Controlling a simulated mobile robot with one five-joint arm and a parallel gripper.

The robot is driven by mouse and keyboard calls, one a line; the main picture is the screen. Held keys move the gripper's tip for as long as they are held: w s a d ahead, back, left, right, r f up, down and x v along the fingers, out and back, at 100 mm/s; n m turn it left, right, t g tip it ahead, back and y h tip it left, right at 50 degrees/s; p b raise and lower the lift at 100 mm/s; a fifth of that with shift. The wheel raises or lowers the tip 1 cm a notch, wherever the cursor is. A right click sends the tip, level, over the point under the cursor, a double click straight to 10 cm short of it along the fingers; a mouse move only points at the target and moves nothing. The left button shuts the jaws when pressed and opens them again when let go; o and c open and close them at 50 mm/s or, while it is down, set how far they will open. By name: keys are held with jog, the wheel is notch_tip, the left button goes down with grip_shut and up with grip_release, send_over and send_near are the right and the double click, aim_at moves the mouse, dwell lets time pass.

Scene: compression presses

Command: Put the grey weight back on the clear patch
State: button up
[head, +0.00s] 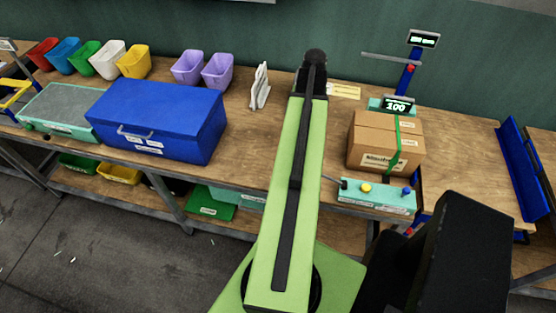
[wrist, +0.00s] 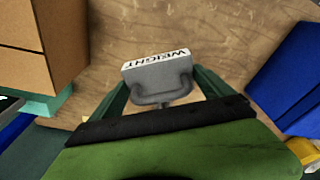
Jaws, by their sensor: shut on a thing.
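The grey weight (wrist: 158,80) shows in the wrist view, with a white face lettered WEIGHT that reads upside down and a looped handle. My gripper (wrist: 160,88) is shut on it, a finger on each side. Bare wooden bench top (wrist: 190,25) lies beyond the weight; I cannot tell whether the weight touches it. No marked patch stands out on this bare wood. In the head view my green arm reaches out over the bench and hides the gripper and the weight.
In the head view a cardboard box (head: 385,145) with a green strap stands right of my arm, by a display reading 100. A blue chest (head: 157,118) stands to the left. A white rack (head: 260,86) stands near my arm. Coloured bins line the back left.

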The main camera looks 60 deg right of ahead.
jog(key=s+a+f+n+y+b, duration=0.2)
jog(key=s+a+f+n+b, duration=0.4)
jog(key=n, duration=0.6)
jog(key=shift+t, duration=0.3)
jog(key=w+a+f+b, duration=0.1)
jog(key=w+f+b, duration=0.1)
jog(key=w, duration=0.2)
jog(key=w+a+f+b, duration=0.2)
jog(key=w+f, duration=0.1)
jog(key=w+a+f+b, duration=0.1)
jog(key=w+f+b, duration=0.1)
jog(key=w+b, duration=0.1)
jog(key=shift+w+a+f, duration=0.1)
jog(key=shift+w+f, duration=0.05)
jog(key=shift+w, duration=0.3)
jog(key=shift+w+a+f, duration=0.1)
jog(key=shift+w+f, duration=0.05)
jog(key=shift+w, duration=0.4)
notch_tip(320, 180, down, 4)
jog(key=b, duration=0.4)
jog(key=shift+f, duration=0.15)
jog(key=shift+r, duration=0.2)
jog(key=shift+f, duration=0.1)
